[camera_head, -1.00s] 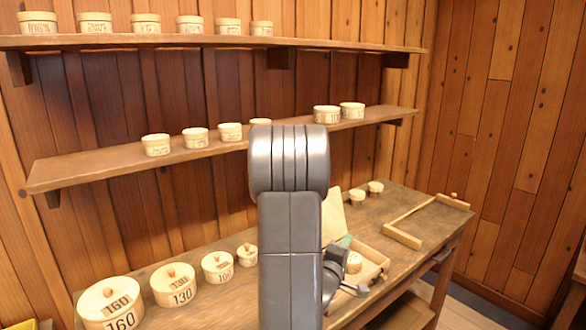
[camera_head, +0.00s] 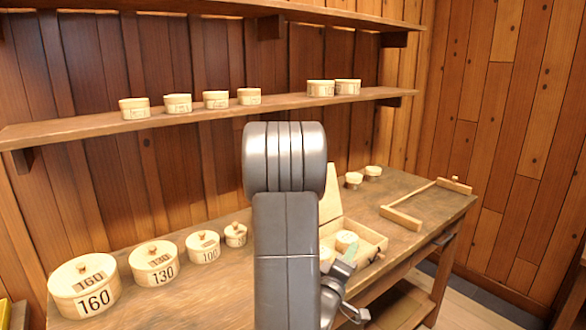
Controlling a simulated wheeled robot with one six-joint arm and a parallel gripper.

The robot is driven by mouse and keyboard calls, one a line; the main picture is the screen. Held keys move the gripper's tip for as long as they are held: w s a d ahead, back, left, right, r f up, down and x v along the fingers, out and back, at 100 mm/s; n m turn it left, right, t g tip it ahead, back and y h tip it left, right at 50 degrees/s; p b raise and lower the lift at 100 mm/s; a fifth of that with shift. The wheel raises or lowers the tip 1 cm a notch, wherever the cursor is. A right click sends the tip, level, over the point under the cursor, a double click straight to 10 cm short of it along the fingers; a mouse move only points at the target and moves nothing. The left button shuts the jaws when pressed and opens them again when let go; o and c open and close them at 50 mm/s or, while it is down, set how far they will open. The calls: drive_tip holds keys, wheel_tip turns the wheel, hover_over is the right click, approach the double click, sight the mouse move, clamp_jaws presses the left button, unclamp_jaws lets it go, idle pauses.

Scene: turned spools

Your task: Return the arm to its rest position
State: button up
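My arm rises through the middle of the picture, its thick grey link and rounded joint nearest to me. My gripper (camera_head: 345,308) shows only in part, low and just right of that link, by the near side of an open wooden box (camera_head: 374,244). The link hides some of it, and I cannot make out whether its fingers are apart or what is between them.
The workbench (camera_head: 215,285) holds lidded round boxes marked 160 (camera_head: 84,287), 130 (camera_head: 155,263) and 100 (camera_head: 203,247), plus a smaller one (camera_head: 235,234). A wooden frame (camera_head: 402,218) and two small pots (camera_head: 354,180) stand right. Shelves (camera_head: 75,131) line the wall behind.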

drive_tip(key=shift+s+d+f+m+b, duration=0.15)
drive_tip(key=shift+f+m+b, duration=0.25)
drive_tip(key=shift+f+b, duration=0.35)
drive_tip(key=shift+s+d+f+m+b, duration=0.1)
drive_tip(key=shift+f+m+b, duration=0.3)
drive_tip(key=shift+f+b, duration=0.3)
drive_tip(key=shift+h, duration=0.3)
